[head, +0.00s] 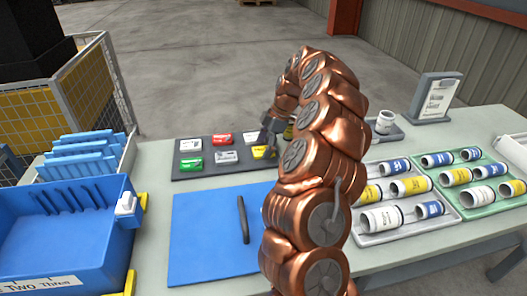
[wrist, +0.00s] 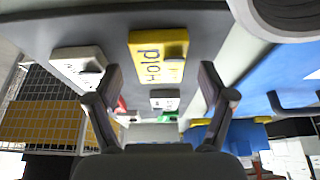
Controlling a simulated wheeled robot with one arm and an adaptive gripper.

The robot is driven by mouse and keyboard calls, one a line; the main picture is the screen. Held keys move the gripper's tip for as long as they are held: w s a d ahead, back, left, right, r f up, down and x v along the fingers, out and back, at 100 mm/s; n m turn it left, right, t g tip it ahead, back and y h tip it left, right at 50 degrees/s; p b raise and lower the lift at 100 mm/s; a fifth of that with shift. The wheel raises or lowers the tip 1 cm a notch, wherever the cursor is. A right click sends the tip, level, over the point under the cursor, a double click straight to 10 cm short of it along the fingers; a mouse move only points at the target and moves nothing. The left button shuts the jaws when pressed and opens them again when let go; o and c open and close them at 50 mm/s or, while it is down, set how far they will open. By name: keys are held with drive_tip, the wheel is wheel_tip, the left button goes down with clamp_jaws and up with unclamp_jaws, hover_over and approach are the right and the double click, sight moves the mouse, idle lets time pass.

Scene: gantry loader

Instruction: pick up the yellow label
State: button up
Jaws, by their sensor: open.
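The yellow label (head: 261,153) lies at the right front of a dark tray (head: 207,173) in the head view, partly beside my arm. In the wrist view the yellow label (wrist: 150,58) shows as a block marked "Hold". My gripper (wrist: 160,76) is open and empty, with its two fingers apart and the label in the picture between and beyond their tips. I see no contact with it. In the head view my gripper (head: 269,136) hangs close over the tray's right part, partly hidden by my arm.
The tray also holds a red label (head: 222,139), a green label (head: 191,163) and several white ones. A blue mat (head: 205,230) with a dark bar (head: 243,220) lies in front. A blue bin (head: 70,235) stands left; trays of cylinders lie right. A white cup (head: 385,122) stands behind.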

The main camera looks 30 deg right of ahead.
drive_tip(key=shift+a+f, duration=0.1)
drive_tip(key=shift+f, duration=0.15)
drive_tip(key=c, duration=1.1)
drive_tip(key=shift+r, duration=0.15)
drive_tip(key=shift+c, duration=0.2)
